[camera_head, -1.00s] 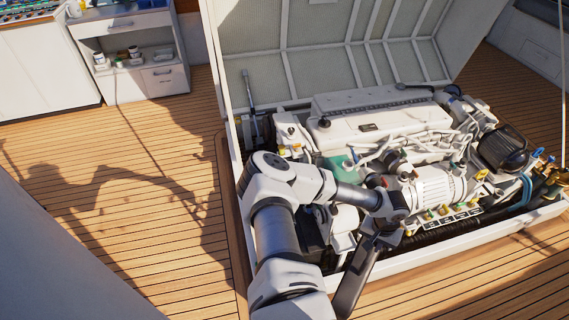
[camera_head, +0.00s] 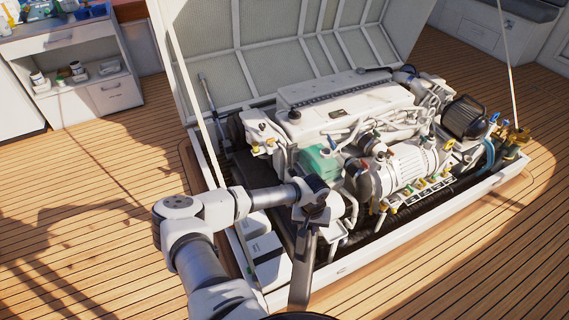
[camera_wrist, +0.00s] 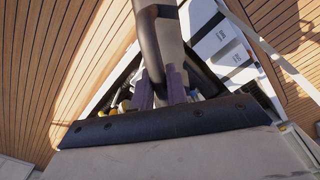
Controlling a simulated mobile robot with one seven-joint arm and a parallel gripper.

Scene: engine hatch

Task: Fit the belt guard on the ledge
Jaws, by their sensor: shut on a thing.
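My gripper (camera_head: 314,212) is shut on the dark, long belt guard (camera_head: 302,268). The guard hangs down in front of the near left end of the engine (camera_head: 360,130), across the white hatch rim (camera_head: 350,268). In the wrist view, my gripper's two fingers (camera_wrist: 160,88) pinch the guard (camera_wrist: 150,40), which runs up from them as a dark, curved piece with a paler face. The guard's far end is out of that view. I cannot clearly pick out the ledge; my arm and the guard cover part of that engine end.
White labelled boxes (camera_head: 265,250) sit inside the hatch left of the guard. They also show in the wrist view (camera_wrist: 215,45). The raised hatch lid (camera_head: 270,60) and its thin strut (camera_head: 195,95) stand behind. Wooden deck (camera_head: 120,200) is clear at left.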

